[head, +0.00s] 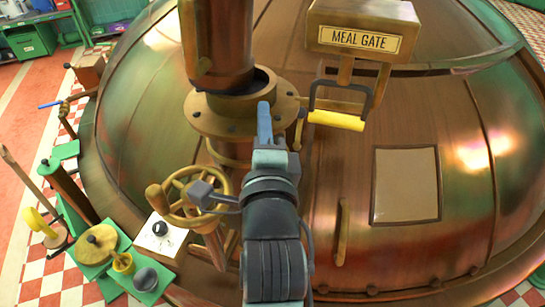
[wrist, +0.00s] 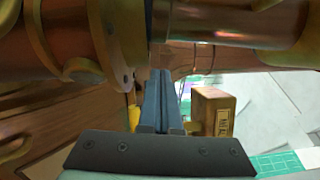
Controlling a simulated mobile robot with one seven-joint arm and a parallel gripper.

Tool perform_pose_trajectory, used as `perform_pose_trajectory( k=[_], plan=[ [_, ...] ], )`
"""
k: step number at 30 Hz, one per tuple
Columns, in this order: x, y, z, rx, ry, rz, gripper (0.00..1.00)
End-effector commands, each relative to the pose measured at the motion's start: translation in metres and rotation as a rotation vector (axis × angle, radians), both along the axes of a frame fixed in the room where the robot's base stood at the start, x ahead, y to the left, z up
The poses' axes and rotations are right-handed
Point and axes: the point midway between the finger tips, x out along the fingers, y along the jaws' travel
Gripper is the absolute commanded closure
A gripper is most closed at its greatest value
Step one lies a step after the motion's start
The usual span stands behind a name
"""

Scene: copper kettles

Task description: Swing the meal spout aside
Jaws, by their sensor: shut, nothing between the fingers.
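The meal spout (head: 217,40) is an upright copper pipe at the top of the head view. Its lower end stands over the flanged collar (head: 206,116), and a dark crescent of the collar's mouth shows to its right. In the wrist view a copper pipe, seemingly the spout (wrist: 225,25), crosses the upper right, with the bolted flange (wrist: 103,40) at left. My gripper (head: 264,108) is shut and empty, its blue fingers in front of the collar's right part. Its fingers (wrist: 161,80) reach up between flange and pipe in the wrist view. I cannot tell whether they touch either.
The MEAL GATE box (head: 362,28) stands right of the collar, with a yellow-gripped lever (head: 336,121) below it. A brass handwheel (head: 188,196) stands left of my arm. The copper dome (head: 320,210) fills most of the view. Tools on green stands (head: 140,268) are at lower left.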

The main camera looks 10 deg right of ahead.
Motion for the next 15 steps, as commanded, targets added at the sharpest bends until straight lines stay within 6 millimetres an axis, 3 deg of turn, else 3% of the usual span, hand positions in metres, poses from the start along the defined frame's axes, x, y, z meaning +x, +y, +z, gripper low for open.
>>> perform_pose_trajectory(
  k=[6, 15],
  plan=[
    [-0.038, 0.001, -0.006, -0.002, -0.001, -0.001, 1.00],
    [-0.062, 0.003, -0.004, 0.001, 0.000, -0.001, 1.00]
  ],
)
